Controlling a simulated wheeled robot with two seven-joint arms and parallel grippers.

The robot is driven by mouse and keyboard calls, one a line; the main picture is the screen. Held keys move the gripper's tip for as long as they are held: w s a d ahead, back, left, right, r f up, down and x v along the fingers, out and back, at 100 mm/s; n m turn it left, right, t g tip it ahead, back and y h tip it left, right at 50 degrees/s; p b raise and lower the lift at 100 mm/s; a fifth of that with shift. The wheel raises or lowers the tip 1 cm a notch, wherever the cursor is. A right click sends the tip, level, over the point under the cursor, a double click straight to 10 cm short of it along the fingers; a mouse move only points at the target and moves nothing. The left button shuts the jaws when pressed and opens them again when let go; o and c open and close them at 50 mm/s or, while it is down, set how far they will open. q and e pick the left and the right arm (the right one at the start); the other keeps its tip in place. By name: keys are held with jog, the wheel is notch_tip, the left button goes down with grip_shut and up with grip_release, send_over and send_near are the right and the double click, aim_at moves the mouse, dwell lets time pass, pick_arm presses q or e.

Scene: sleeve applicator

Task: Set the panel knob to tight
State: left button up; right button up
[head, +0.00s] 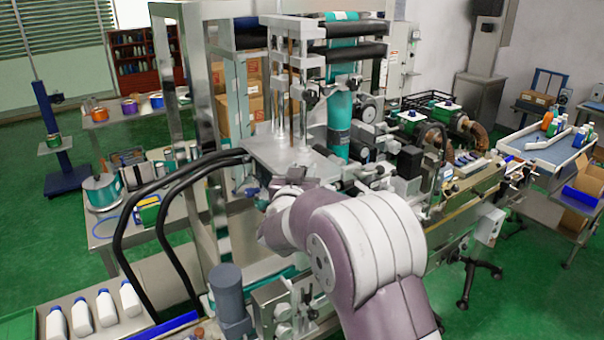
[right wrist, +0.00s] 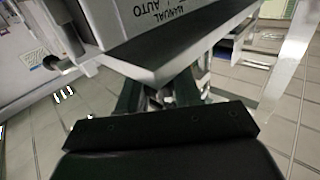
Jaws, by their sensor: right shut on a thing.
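The control panel shows in the right wrist view as a pale box (right wrist: 215,38) with a dark lower face and the printed words MANUAL and AUTO, seen upside down. My right gripper (right wrist: 158,97) is just past the panel's edge, its dark fingers shut on a small part whose shape is mostly hidden, which looks like the panel knob. The knob's pointer and any tight mark cannot be read. In the head view my right gripper (head: 264,197) is at the left side of the machine, small and partly hidden by my own arm. My left gripper is not in view.
The sleeve machine's grey plate (head: 290,150) and a teal sleeve roll (head: 340,112) stand beyond my right arm. Black curved hoses (head: 165,200) are to the left. White bottles (head: 105,308) stand at the lower left. Green floor is open at the far left.

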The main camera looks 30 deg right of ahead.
jog(key=m+g+h+p, duration=0.1)
jog(key=r+m+g+h+p, duration=0.1)
jog(key=g+h, duration=0.1)
jog(key=shift+w+m, duration=0.1)
jog(key=shift+m, duration=0.3)
jog(key=m+g+h+p, duration=0.1)
jog(key=g, duration=0.1)
jog(key=shift+f+m+g+p, duration=0.1)
jog(key=shift+m+g+p, duration=0.2)
jog(key=shift+m, duration=0.1)
jog(key=m+g+h+p, duration=0.1)
jog(key=m+g, duration=0.1)
jog(key=g, duration=0.1)
jog(key=shift+f+h, duration=0.1)
jog(key=shift+h, duration=0.3)
jog(key=shift+m+g+h+p, duration=0.35)
jog(key=shift+m+g, duration=0.95)
jog(key=shift+g, duration=0.6)
jog(key=o, duration=1)
jog(key=shift+w+f+g, duration=0.1)
jog(key=shift+w+g, duration=0.2)
jog(key=shift+w, duration=0.05)
jog(key=shift+s, duration=0.25)
